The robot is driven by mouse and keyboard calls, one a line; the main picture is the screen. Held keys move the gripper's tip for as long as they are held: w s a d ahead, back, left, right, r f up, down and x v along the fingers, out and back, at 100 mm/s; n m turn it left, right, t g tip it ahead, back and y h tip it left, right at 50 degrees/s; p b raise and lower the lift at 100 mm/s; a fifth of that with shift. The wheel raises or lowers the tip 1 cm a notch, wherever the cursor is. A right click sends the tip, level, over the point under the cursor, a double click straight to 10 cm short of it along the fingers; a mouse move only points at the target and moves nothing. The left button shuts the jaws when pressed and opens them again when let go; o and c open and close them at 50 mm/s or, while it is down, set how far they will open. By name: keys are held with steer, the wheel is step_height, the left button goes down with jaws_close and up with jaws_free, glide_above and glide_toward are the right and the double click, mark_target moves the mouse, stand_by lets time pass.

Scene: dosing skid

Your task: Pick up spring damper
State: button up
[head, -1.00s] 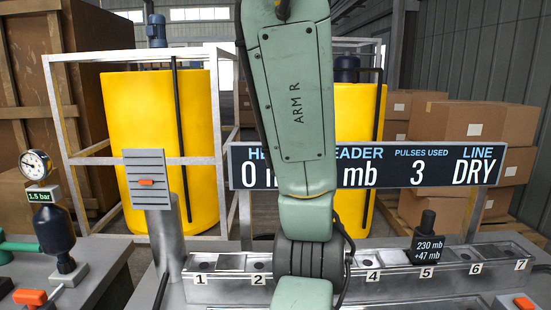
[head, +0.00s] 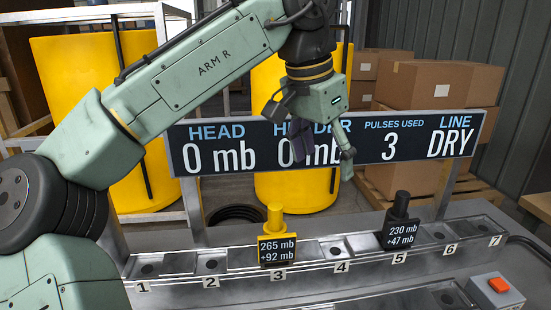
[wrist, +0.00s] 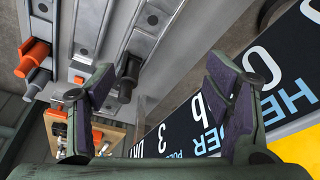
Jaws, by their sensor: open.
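No part is labelled as a spring damper, so I cannot tell which one it is. A yellow plug-shaped part (head: 275,220) stands upright at position 3 of the rail, tagged 265 mb +92 mb. A black plug-shaped part (head: 400,207) stands at position 5, tagged 230 mb +47 mb. A dark cylinder (wrist: 129,75) on the rail shows in the wrist view, near the left finger. My gripper (head: 318,150) is open and empty, in front of the display board and above the rail; its spread fingers also show in the wrist view (wrist: 162,85).
The metal rail (head: 315,252) has numbered sockets 1 to 7. The display board (head: 362,145) stands behind it, reading LINE DRY. An orange button box (head: 495,288) is at lower right. Yellow tanks (head: 95,70) and cardboard boxes (head: 440,78) stand farther back.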

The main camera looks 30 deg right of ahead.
mark_target(277, 229)
steer(key=w+a+f+y, duration=0.1)
steer(key=a, duration=0.1)
steer(key=w+a+f+y, duration=0.1)
steer(key=a, duration=0.1)
steer(key=w+a+f+n+y, duration=0.1)
steer(key=a, duration=0.1)
steer(key=shift+w+a+f, duration=0.2)
steer(key=shift+w+a, duration=0.05)
steer(key=shift+a, duration=0.1)
step_height(277, 229, down, 4)
steer(key=shift+r+b, duration=0.1)
steer(key=shift+b, duration=0.2)
steer(key=shift+w+d+f+p, duration=0.1)
steer(key=shift+f+p, duration=0.15)
steer(key=shift+f, duration=1.35)
steer(key=shift+w+f+p, duration=0.1)
steer(key=shift+f+p, duration=0.15)
steer(key=shift+f, duration=1.3)
jaws_close()
